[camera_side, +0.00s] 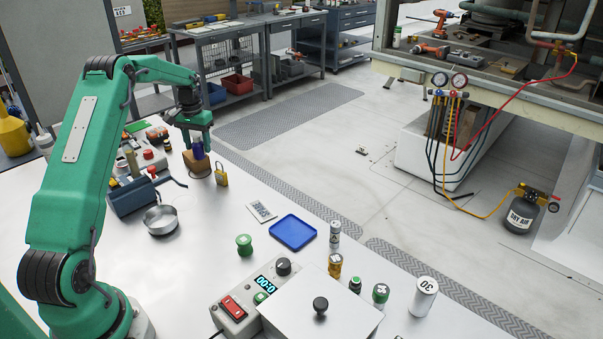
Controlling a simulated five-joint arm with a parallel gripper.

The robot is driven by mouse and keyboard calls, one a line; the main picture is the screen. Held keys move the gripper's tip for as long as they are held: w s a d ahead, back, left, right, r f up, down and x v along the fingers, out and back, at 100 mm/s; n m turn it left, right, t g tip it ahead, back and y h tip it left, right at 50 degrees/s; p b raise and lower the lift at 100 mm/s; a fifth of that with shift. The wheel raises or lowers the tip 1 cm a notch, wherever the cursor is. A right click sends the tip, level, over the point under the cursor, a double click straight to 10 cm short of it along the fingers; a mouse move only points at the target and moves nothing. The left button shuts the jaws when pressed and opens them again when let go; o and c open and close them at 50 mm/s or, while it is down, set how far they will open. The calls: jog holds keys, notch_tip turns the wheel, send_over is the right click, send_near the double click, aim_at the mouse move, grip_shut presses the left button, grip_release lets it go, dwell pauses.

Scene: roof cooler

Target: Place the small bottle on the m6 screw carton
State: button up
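A brown carton (198,171), probably the m6 screw carton, sits at the far left of the bench; its label cannot be read. A small blue-purple bottle (198,151) is upright directly over the carton, at its top. Whether its base touches the carton is too small to tell. My gripper (198,143) points down over the carton, with its fingers around the upper part of the bottle. Whether the fingers press on the bottle or stand slightly apart from it cannot be made out.
A brass padlock (221,176) stands just right of the carton. Left of it are a blue toolbox (131,197), a metal bowl (160,220) and small containers. A blue tray (292,232), several bottles and a control box (240,309) stand nearer. The bench between is mostly clear.

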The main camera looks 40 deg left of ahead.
aim_at(196, 137)
jog(key=shift+r, duration=0.15)
notch_tip(196, 137, up, 12)
dwell(1.0)
dwell(0.4)
